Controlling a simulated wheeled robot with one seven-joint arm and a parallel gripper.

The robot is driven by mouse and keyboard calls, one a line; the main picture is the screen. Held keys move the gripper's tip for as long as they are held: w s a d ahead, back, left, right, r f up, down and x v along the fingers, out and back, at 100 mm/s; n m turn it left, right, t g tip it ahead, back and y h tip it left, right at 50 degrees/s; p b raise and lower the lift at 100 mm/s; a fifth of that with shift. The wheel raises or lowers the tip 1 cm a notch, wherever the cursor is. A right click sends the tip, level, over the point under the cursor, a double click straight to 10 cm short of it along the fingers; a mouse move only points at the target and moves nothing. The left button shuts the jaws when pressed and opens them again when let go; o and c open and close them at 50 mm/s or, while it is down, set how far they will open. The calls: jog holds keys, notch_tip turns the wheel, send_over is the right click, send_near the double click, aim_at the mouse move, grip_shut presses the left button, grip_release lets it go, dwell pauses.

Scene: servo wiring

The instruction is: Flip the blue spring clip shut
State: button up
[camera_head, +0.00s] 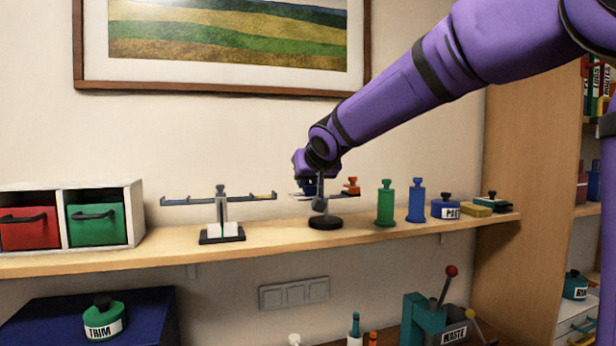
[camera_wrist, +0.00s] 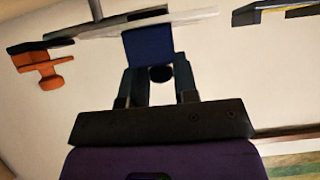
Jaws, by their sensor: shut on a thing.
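The blue spring clip (camera_wrist: 148,45) sits at the grey bar (camera_wrist: 190,20) in the wrist view, upright between my fingertips. My gripper (camera_wrist: 155,72) is shut on it, with one dark finger on each side. Whether the clip is open or flipped shut I cannot tell. In the head view my gripper (camera_head: 308,186) is at the top of a small stand with a round black base (camera_head: 325,223), and it mostly hides the clip. An orange clip (camera_head: 351,187) sticks up at the stand's right; it also shows in the wrist view (camera_wrist: 40,66).
A second stand with a crossbar (camera_head: 220,212) is to the left on the wooden shelf (camera_head: 270,232). Green (camera_head: 385,204) and blue (camera_head: 417,202) bottle-like pieces and a labelled blue pot (camera_head: 445,208) stand to the right. A cubby with red and green drawers (camera_head: 93,225) is far left.

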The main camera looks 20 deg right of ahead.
dwell(0.5)
jog(key=o, duration=0.9)
jog(key=shift+c, duration=0.2)
jog(key=shift+s, duration=0.1)
jog(key=v, duration=1)
jog(key=shift+s, duration=0.35)
jog(key=s+d+f+g, duration=0.2)
jog(key=s+f, duration=0.3)
jog(key=s, duration=0.4)
jog(key=s+d+f+g, duration=0.2)
jog(key=s+f, duration=0.4)
jog(key=s, duration=0.4)
jog(key=s+d+f+g, duration=0.2)
jog(key=s+f, duration=0.4)
jog(key=s, duration=0.4)
jog(key=shift+d+g, duration=0.3)
jog(key=shift+d, duration=0.15)
